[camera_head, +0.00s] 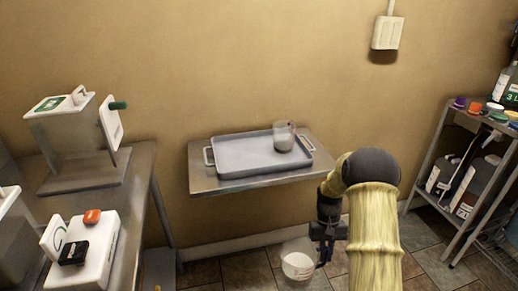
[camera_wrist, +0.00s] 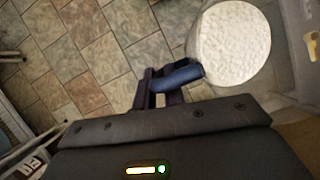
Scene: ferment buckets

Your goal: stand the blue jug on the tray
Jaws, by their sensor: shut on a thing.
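The blue jug (camera_head: 297,266) is a pale round vessel with a dark blue handle, below and in front of the wall shelf. In the wrist view the jug (camera_wrist: 232,45) shows from above, full of white, grainy stuff. My gripper (camera_head: 325,246) is shut on the jug's blue handle; in the wrist view its dark fingers (camera_wrist: 158,86) close around that handle. The jug looks about upright and hangs over the floor. The grey tray (camera_head: 240,155) with two end handles lies on the shelf, above and left of the jug.
A clear jug (camera_head: 284,140) with greyish contents stands at the tray's right part; the tray's left and middle are bare. The steel shelf (camera_head: 225,185) has a front edge. A bench with a white device (camera_head: 95,255) is at left, a rack (camera_head: 447,150) with bottles at right.

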